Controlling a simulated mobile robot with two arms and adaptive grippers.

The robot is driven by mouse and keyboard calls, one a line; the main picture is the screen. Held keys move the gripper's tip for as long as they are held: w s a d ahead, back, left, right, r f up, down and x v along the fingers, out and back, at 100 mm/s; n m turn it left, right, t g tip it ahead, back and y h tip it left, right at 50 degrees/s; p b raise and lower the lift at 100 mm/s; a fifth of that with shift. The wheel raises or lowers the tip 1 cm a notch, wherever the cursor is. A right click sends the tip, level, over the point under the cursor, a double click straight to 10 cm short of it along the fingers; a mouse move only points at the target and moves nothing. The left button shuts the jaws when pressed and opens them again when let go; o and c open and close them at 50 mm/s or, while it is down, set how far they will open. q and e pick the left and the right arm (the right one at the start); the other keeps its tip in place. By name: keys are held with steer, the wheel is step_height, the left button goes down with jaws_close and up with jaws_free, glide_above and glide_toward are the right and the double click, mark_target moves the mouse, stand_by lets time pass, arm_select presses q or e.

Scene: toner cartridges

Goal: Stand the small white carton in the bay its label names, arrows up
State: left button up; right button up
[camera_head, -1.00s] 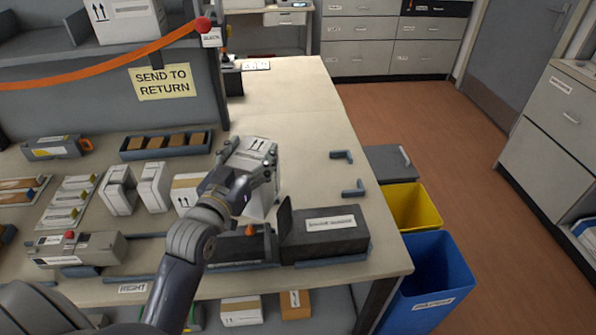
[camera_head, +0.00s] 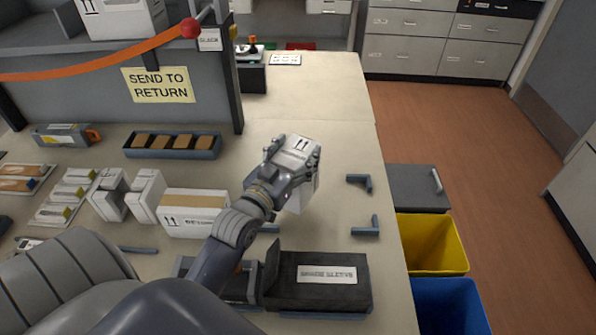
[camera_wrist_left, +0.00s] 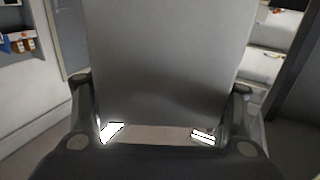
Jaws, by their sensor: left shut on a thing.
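My left gripper (camera_head: 290,168) is shut on the small white carton (camera_head: 302,152) and holds it over the table's right part, left of two dark corner brackets (camera_head: 362,182). A tilted carton face toward the head camera carries two black arrows and print too small to read. Fingers and wrist hide part of the carton. In the left wrist view, the carton (camera_wrist_left: 150,70) fills the middle between the fingers, shadowed grey. I cannot tell whether it touches the table. A small sign (camera_head: 209,39) hangs beside the shelf post; its text is blurred. My right gripper is not in view.
A black box (camera_head: 318,285) with a white label lies at the table's front right. A wider white carton (camera_head: 193,212) stands left of my wrist. A yellow bin (camera_head: 432,243) and blue bin (camera_head: 448,307) stand off the right edge.

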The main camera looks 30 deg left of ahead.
arm_select(q)
steer(key=f, duration=0.3)
steer(key=shift+w, duration=0.2)
steer(key=shift+f, duration=0.95)
steer(key=o, duration=1.7)
steer(key=shift+o, duration=1.3)
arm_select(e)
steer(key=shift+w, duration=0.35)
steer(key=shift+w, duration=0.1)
